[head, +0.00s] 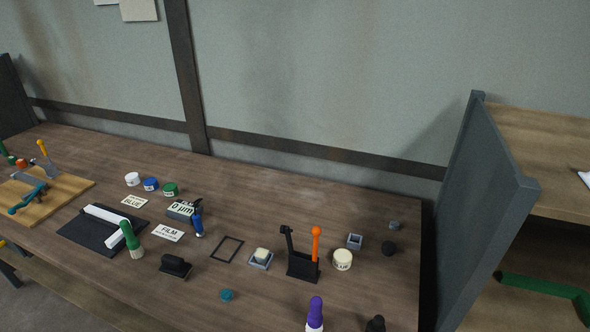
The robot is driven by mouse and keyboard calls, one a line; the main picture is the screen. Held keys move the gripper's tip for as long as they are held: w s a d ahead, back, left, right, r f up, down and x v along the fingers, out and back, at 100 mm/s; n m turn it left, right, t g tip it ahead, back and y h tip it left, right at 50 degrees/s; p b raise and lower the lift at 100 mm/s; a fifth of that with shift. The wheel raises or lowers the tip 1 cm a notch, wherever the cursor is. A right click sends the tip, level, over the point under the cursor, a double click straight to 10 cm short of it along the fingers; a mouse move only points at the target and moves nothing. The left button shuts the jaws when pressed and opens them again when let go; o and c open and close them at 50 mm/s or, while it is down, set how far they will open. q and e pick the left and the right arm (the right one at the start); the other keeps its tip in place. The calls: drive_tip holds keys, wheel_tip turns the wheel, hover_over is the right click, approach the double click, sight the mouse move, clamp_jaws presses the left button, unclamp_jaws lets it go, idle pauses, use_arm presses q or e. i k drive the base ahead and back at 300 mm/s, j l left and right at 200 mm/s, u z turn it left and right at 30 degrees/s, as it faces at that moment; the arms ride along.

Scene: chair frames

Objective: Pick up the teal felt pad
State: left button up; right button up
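A small round teal piece (227,295), which looks like the teal felt pad, lies on the wooden table (130,285) near its front edge, left of the middle of the picture. Nothing covers it and bare wood surrounds it. Neither of my grippers shows in the head view, so I cannot see where they are relative to the pad.
A black block (175,266) and a thin black frame (227,249) lie behind the pad. A black stand with an orange handle (316,245) and a purple-topped bottle (315,312) are to its right. A grey partition (487,210) bounds the table's right end.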

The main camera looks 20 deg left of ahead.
sight(226, 294)
drive_tip(key=u, duration=1.15)
